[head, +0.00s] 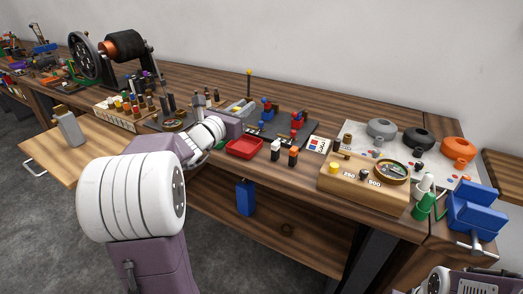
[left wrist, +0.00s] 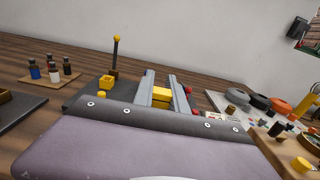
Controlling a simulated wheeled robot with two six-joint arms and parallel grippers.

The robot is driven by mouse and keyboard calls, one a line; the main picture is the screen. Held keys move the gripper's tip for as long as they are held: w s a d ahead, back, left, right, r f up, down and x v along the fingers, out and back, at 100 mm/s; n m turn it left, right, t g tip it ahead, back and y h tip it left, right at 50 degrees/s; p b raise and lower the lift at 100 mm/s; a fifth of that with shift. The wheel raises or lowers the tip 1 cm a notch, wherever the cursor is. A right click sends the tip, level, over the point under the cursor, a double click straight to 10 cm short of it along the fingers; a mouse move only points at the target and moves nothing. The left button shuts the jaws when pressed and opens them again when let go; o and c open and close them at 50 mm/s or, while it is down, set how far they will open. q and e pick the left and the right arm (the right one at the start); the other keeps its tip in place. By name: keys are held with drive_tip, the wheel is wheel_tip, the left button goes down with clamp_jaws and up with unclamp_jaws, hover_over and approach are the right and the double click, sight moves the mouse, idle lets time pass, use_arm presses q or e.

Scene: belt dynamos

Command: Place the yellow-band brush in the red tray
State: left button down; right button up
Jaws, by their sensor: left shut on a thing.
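My left gripper (head: 240,108) reaches over the bench behind the red tray (head: 244,148). In the left wrist view its two grey fingers (left wrist: 163,92) are shut on a yellow piece (left wrist: 161,96), which I take to be the yellow-band brush. The rest of that brush is hidden by the fingers and gripper body. The red tray is shallow, looks empty and lies near the bench's front edge. Part of my right arm shows at the lower right of the head view; its jaws cannot be made out.
Two dark-topped blocks, one white-banded (head: 275,150) and one orange-banded (head: 293,156), stand right of the tray. A thin post with a yellow top (head: 249,74) rises behind the gripper. A wooden block (head: 362,190) and a blue vise (head: 474,212) are farther right.

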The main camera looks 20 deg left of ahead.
use_arm(q)
wheel_tip(320, 180, down, 5)
drive_tip(key=shift+a+b, duration=0.15)
drive_tip(key=shift+b, duration=0.75)
drive_tip(key=b, duration=0.2)
hover_over(245, 148)
wheel_tip(245, 148, down, 4)
drive_tip(key=shift+f, duration=0.15)
drive_tip(key=shift+w+f, duration=0.15)
drive_tip(key=shift+f, duration=0.25)
drive_tip(key=shift+r, duration=0.1)
drive_tip(key=shift+f, duration=0.25)
drive_tip(key=c, duration=1.3)
unclamp_jaws()
drive_tip(key=shift+r, duration=0.1)
drive_tip(key=shift+c, duration=0.2)
